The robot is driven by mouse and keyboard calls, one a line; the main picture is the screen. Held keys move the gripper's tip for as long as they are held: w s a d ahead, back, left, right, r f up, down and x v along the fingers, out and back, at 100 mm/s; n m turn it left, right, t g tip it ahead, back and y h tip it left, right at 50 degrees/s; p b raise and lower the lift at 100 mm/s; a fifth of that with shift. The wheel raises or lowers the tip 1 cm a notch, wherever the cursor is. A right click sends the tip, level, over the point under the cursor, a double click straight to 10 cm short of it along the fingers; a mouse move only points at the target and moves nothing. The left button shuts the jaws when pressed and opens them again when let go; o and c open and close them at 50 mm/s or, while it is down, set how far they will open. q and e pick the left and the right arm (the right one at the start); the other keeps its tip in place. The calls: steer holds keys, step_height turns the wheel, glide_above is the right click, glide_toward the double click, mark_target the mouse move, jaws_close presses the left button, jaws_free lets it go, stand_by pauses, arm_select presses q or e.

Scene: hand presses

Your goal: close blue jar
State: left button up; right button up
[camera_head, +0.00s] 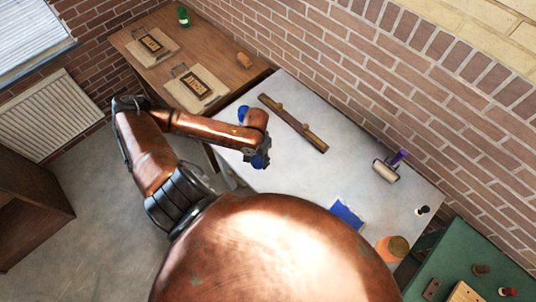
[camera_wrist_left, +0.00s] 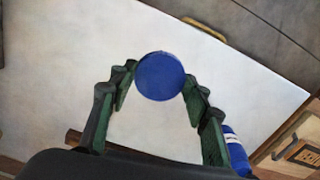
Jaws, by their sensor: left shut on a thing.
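My left gripper (camera_head: 258,152) hangs over the grey-white table and is shut on a round blue lid (camera_head: 260,161). In the left wrist view the lid (camera_wrist_left: 160,76) sits between the green fingers of the gripper (camera_wrist_left: 158,82), its flat face towards the camera. The blue jar (camera_head: 243,114) shows on the table behind my left arm, partly hidden by it. In the left wrist view the jar (camera_wrist_left: 236,152), with a white label, is at the lower right, apart from the lid and partly behind a finger. My right gripper is not in view.
A wooden bar (camera_head: 293,123) lies on the table. A purple-handled roller (camera_head: 387,169), a blue sheet (camera_head: 346,214) and an orange container (camera_head: 391,246) are farther right. A brown table with two framed boards (camera_head: 197,86) stands at the back. The table's middle is clear.

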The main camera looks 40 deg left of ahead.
arm_select(q)
steer(key=s, duration=0.1)
steer(key=s+r, duration=0.1)
steer(key=s, duration=0.1)
steer(key=s+r, duration=0.1)
steer(key=shift+s+r, duration=0.1)
steer(key=shift+s, duration=0.3)
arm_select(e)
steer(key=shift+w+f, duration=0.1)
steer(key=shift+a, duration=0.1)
arm_select(q)
steer(key=w+d+r+b, duration=0.4)
steer(key=w+d+b, duration=0.7)
steer(key=w+d, duration=0.3)
steer(key=shift+d+m, duration=0.4)
steer(key=shift+d, duration=0.2)
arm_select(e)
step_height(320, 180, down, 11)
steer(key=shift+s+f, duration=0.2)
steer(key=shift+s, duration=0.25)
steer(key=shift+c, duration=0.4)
